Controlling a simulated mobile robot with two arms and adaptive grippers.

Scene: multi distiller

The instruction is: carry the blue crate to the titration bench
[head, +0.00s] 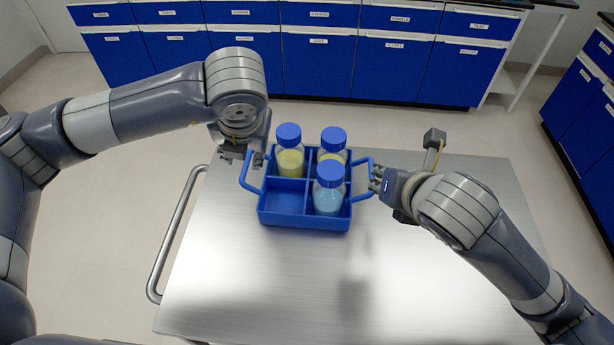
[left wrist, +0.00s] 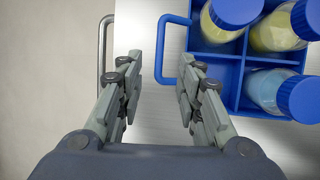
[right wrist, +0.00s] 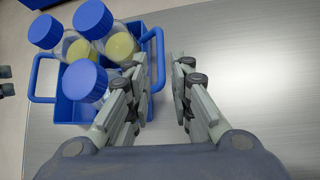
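The blue crate (head: 305,216) stands upright on the steel cart top (head: 270,290). It has four compartments and a loop handle on each side. Blue-capped bottles of yellow liquid fill the far left (head: 290,160) and far right (head: 333,150) compartments. A blue-capped bottle of pale blue liquid (head: 329,195) fills the near right one; the near left is empty. My left gripper (left wrist: 160,80) is open at the left handle (left wrist: 162,45), which shows between its finger lines. My right gripper (right wrist: 163,75) is open at the right handle (right wrist: 158,50), which lies close by its left finger. I cannot tell which bench is the titration bench.
Blue cabinets (head: 318,65) with drawers line the far wall, and more (head: 585,100) stand at the right. Light floor (head: 440,125) lies between them and the cart. The cart's push rail (head: 175,235) runs along its left side. The near cart top is clear.

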